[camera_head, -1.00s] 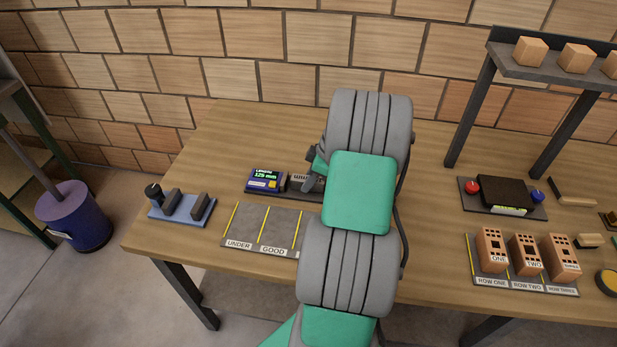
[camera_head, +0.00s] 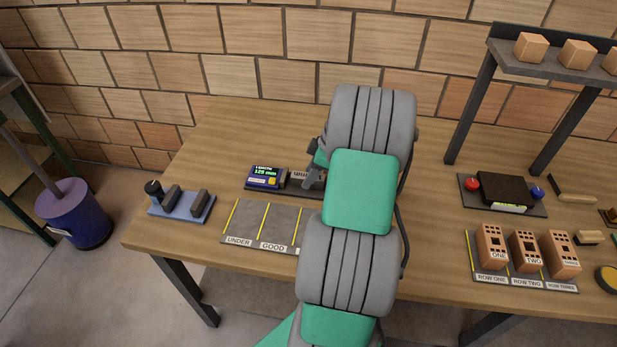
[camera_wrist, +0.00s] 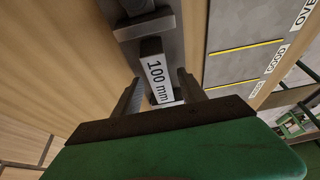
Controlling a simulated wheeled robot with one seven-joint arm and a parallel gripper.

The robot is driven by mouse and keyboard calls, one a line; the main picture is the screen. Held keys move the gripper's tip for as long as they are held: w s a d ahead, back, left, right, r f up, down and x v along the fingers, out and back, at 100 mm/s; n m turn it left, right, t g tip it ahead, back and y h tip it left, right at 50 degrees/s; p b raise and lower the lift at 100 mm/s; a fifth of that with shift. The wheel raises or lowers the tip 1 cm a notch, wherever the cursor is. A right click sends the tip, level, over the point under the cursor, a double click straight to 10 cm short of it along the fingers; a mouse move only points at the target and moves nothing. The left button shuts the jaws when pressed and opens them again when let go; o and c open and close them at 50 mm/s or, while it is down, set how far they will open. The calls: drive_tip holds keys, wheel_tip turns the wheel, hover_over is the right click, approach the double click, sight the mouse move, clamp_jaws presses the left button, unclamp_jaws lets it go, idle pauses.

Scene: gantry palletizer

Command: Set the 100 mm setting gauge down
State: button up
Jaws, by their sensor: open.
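The 100 mm setting gauge (camera_wrist: 157,72) is a pale block with a black "100 mm" label. In the wrist view it lies along a dark grey fixture (camera_wrist: 186,45), its near end between my fingers. My gripper (camera_wrist: 158,84) is open, with a finger on each side of the gauge and visible gaps. Whether the gauge's underside fully touches the fixture cannot be told. In the head view my gripper (camera_head: 313,174) is at the measuring station with the blue display (camera_head: 265,178), which reads about 125 mm. My arm hides most of that spot, and the gauge is not clear there.
A grey sorting mat (camera_head: 252,220) with yellow lines and UNDER and GOOD labels lies in front of the station. A blue stand (camera_head: 182,207) is to the left. Bricks (camera_head: 526,250) stand on a row mat at right, below a raised shelf (camera_head: 540,68). The table's left back is clear.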

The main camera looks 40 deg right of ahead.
drive_tip(key=v, duration=1.1)
drive_tip(key=w+a+r+m+h, duration=0.1)
drive_tip(key=w+a+r+m, duration=0.1)
drive_tip(key=a, duration=0.8)
drive_tip(key=w+a+r+m, duration=0.1)
drive_tip(key=w+a+r, duration=0.1)
drive_tip(key=a, duration=0.8)
drive_tip(key=s+a+f+m+h, duration=0.1)
drive_tip(key=s+a+m, duration=0.3)
drive_tip(key=s+a, duration=0.7)
drive_tip(key=a+f, duration=0.1)
drive_tip(key=a, duration=0.2)
drive_tip(key=shift+a+h+b, duration=0.15)
drive_tip(key=shift+h+b, duration=0.15)
drive_tip(key=shift+h, duration=0.1)
